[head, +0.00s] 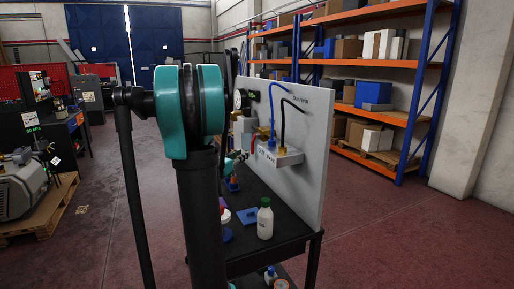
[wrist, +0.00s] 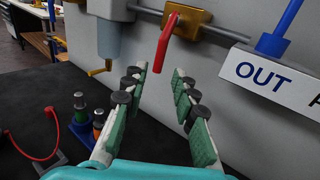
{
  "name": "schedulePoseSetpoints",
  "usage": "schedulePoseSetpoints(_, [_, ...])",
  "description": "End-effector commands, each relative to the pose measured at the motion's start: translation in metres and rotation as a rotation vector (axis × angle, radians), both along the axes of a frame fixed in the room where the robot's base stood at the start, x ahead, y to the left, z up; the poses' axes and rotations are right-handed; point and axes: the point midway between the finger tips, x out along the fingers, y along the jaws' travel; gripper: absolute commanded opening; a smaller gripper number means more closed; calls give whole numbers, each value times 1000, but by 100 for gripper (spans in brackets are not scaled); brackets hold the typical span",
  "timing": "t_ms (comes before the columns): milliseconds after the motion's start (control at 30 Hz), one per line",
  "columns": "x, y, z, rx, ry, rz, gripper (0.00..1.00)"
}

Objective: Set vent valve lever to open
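The vent valve lever (wrist: 165,47) is a red handle on a brass valve body (wrist: 189,20) in the wrist view. It hangs downward with a slight tilt, its lower end toward the left. My gripper (wrist: 157,82) is open, with a finger on each side of the space below the lever. The lever's lower end shows between the fingertips, and I see no clear contact. In the head view my own arm hides much of the work area, and the lever is too small there to judge.
A grey panel (head: 312,150) stands upright on a dark table (head: 275,246). A white block marked OUT (wrist: 262,75) sits right of the lever, with a blue hose. A grey cylinder (wrist: 115,40) hangs at left. A white bottle (head: 265,222) stands on the table.

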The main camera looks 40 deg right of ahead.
Motion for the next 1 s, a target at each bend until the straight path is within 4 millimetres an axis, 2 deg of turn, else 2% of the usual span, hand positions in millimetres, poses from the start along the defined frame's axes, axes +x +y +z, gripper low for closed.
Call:
schedulePoseSetpoints(100, [6,-25,0,0,-1,-4,28])
schedulePoseSetpoints(500, [27,-97,0,2,-2,-2,28])
schedulePoseSetpoints(700, [34,-118,0,2,-2,-1,28])
schedulePoseSetpoints(1000, [35,-124,0,2,-2,0,28])
